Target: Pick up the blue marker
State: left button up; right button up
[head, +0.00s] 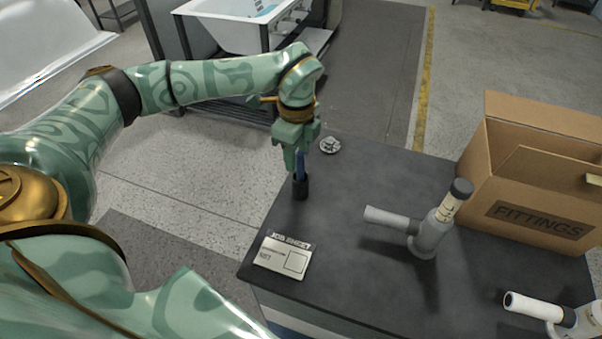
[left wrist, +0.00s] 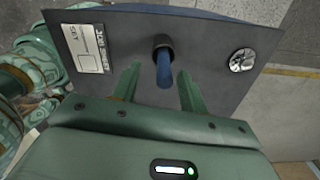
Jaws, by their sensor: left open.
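The blue marker (head: 300,165) stands upright in a small black cup (head: 301,188) near the left edge of the dark tabletop. In the left wrist view the marker (left wrist: 164,72) rises toward the camera from the cup (left wrist: 162,44). My left gripper (head: 296,160) is directly above the cup with its fingers pointing down. In the left wrist view the open fingers (left wrist: 157,85) stand on either side of the marker, with a gap visible on both sides. The marker's lower part is hidden in the cup. My right gripper is not in view.
A job sheet plaque (head: 284,258) lies in front of the cup, and a small round metal piece (head: 330,145) behind it. A grey pipe fitting (head: 430,235) stands right. A cardboard fittings box (head: 535,215) and another white fitting (head: 560,318) are farther right.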

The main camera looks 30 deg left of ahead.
aim_at(300, 166)
pick_arm(q)
jog(key=f, duration=0.1)
jog(key=f+b, duration=0.1)
jog(key=f, duration=0.3)
jog(key=shift+w+d+f, duration=0.1)
jog(key=shift+w+f, duration=0.1)
jog(key=shift+w, duration=0.2)
jog(key=shift+r, duration=0.1)
grip_shut()
jog(key=shift+r, duration=0.1)
